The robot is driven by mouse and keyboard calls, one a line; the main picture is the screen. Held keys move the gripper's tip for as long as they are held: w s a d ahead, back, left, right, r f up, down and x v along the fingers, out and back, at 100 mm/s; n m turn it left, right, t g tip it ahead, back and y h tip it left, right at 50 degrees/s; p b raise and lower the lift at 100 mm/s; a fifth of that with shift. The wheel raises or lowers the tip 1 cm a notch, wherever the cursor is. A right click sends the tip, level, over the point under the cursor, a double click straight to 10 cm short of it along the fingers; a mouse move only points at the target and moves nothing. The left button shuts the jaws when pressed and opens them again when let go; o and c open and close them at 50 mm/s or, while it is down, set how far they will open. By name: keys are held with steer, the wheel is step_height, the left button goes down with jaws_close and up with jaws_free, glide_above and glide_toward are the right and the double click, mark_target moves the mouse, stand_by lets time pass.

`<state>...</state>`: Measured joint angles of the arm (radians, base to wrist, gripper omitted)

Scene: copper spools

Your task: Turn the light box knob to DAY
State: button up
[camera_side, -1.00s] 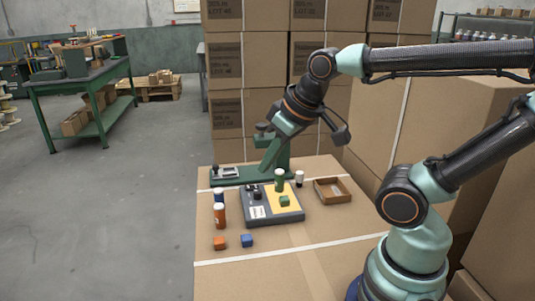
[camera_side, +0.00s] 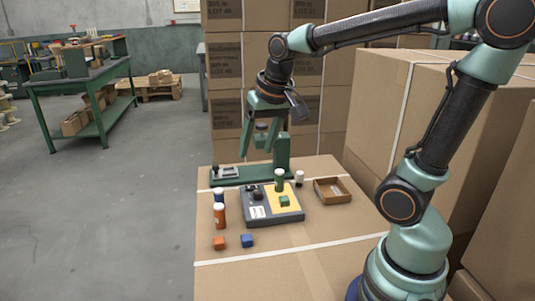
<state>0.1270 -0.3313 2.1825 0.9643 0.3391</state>
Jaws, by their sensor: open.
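The light box (camera_side: 272,216) is a grey slab with a yellow panel, lying on the cardboard work surface. Its dark knob (camera_side: 256,193) is on the left part of the top, above a small white label; the setting is too small to read. A green cylinder with a white cap (camera_side: 279,181) and a green cube (camera_side: 284,201) are on the yellow panel. My gripper (camera_side: 257,152) points down, open and empty, in the air above and behind the box. It appears clear of the knob.
A green stand (camera_side: 282,150) rises behind the box. An orange bottle (camera_side: 219,216) and a dark blue one (camera_side: 218,195) stand left. An orange cube (camera_side: 219,243) and blue cube (camera_side: 247,240) lie in front.

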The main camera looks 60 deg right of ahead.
steer(key=w+d+f+m+g, duration=0.2)
steer(key=w+d+f+m, duration=0.1)
steer(key=w+d+m, duration=0.2)
steer(key=m+g, duration=0.2)
steer(key=m, duration=0.3)
glide_toward(258, 191)
step_height(258, 191, down, 9)
steer(key=shift+s+d+r, duration=0.1)
jaws_close()
